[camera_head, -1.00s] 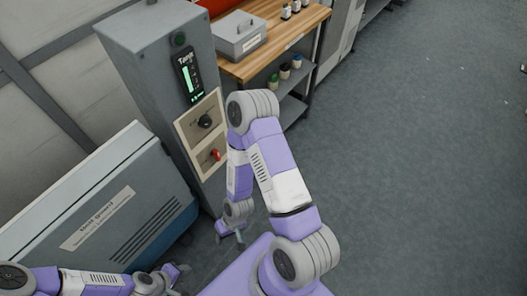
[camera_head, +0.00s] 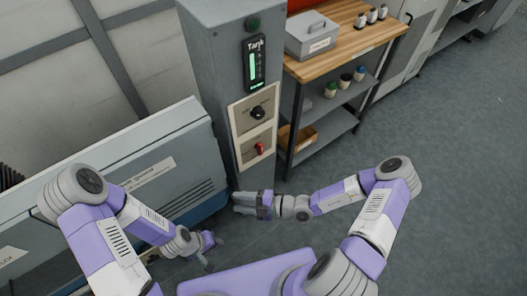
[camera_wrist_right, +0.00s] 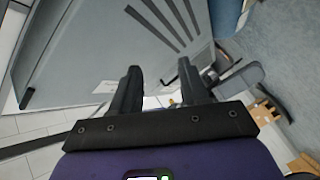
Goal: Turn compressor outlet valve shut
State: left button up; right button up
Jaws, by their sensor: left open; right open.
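A tall grey cabinet (camera_head: 224,75) carries a gauge labelled Tank (camera_head: 253,62) with a green bar. Below it, a black knob (camera_head: 258,112) and a red valve handle (camera_head: 260,148) sit on two beige plates; their small labels are unreadable. My right gripper (camera_head: 240,203) is open and empty, below the red handle near the cabinet's base, pointing left. In the right wrist view its two dark fingers (camera_wrist_right: 157,75) are apart with nothing between them. My left gripper (camera_head: 214,251) is open and empty, lower and farther from the cabinet. Neither gripper touches the knob or handle.
A low grey-blue machine housing (camera_head: 130,160) stands left of the cabinet, close to both grippers; its slotted side also fills the right wrist view (camera_wrist_right: 110,45). A wooden-topped bench (camera_head: 345,45) with a grey box (camera_head: 312,38) stands right. The floor at right is clear.

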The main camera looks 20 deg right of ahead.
jog(key=w+d+m+t+h, duration=0.4)
jog(key=w+d+m+t, duration=0.35)
jog(key=m, duration=0.45)
jog(key=m+t+h, duration=0.3)
jog(key=m+h, duration=0.2)
jog(key=m, duration=0.3)
send_near(262, 149)
jog(key=w, duration=0.2)
jog(key=shift+g, duration=0.25)
jog(key=b+x, duration=0.1)
jog(key=x, duration=0.2)
jog(key=b+x, duration=0.1)
jog(key=x, duration=0.2)
jog(key=shift+s+a+r, duration=0.1)
jog(key=shift+s+a, duration=0.05)
jog(key=shift+a, duration=0.05)
jog(key=shift+w+a+r+b, duration=0.1)
jog(key=shift+w+a+b, duration=0.2)
jog(key=shift+w, duration=0.4)
grip_shut()
